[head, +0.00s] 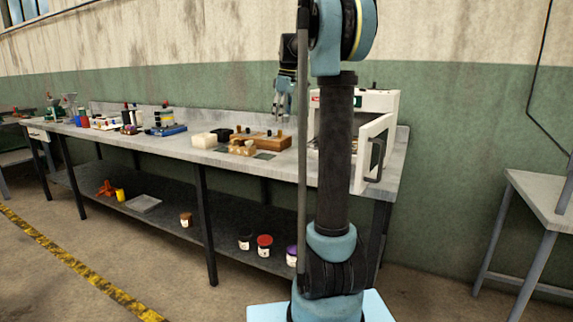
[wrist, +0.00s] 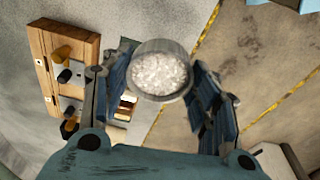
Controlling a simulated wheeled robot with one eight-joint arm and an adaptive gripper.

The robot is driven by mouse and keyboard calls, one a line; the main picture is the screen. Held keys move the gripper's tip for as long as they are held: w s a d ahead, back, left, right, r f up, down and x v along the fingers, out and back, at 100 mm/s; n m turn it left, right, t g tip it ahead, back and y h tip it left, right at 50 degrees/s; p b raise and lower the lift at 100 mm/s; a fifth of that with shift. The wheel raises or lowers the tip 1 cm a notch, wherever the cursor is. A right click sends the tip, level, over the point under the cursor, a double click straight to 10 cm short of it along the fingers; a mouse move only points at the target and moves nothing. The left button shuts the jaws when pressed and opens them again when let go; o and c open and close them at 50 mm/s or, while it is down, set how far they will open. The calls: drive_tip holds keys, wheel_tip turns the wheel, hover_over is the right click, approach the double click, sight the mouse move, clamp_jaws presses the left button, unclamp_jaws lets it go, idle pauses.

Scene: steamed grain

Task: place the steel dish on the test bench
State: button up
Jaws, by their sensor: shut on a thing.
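A round steel dish (wrist: 162,45) filled with whitish grains sits between the fingers of my gripper (wrist: 163,72) in the wrist view. The fingers are shut on its sides. In the head view my gripper (head: 283,104) hangs above the long grey bench (head: 105,133), left of the white box-shaped appliance; I cannot make out the dish there. The frames do not label which table is the test bench. In the wrist view, a wooden block with knobs (wrist: 85,30) lies below and left of the dish.
The white appliance (head: 393,103) stands on the bench's right end with its door (head: 366,165) open. Near it are a wooden block (head: 268,139), a white tub (head: 204,141) and small items. Jars (head: 264,240) stand on the lower shelf. Another table (head: 545,195) is at right.

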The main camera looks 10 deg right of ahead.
drive_tip(key=m, duration=0.1)
hover_over(286, 161)
wheel_tip(286, 161, down, 7)
drive_tip(key=f, duration=0.5)
drive_tip(key=shift+w+d+f, duration=0.1)
drive_tip(key=shift+d+f, duration=0.1)
drive_tip(key=shift+f, duration=2.45)
drive_tip(key=o, duration=1.1)
drive_tip(key=shift+f, duration=0.1)
drive_tip(key=shift+c, duration=0.2)
wheel_tip(286, 161, up, 12)
drive_tip(key=s+d, duration=0.1)
drive_tip(key=shift+d, duration=0.2)
drive_tip(key=shift+s, duration=0.15)
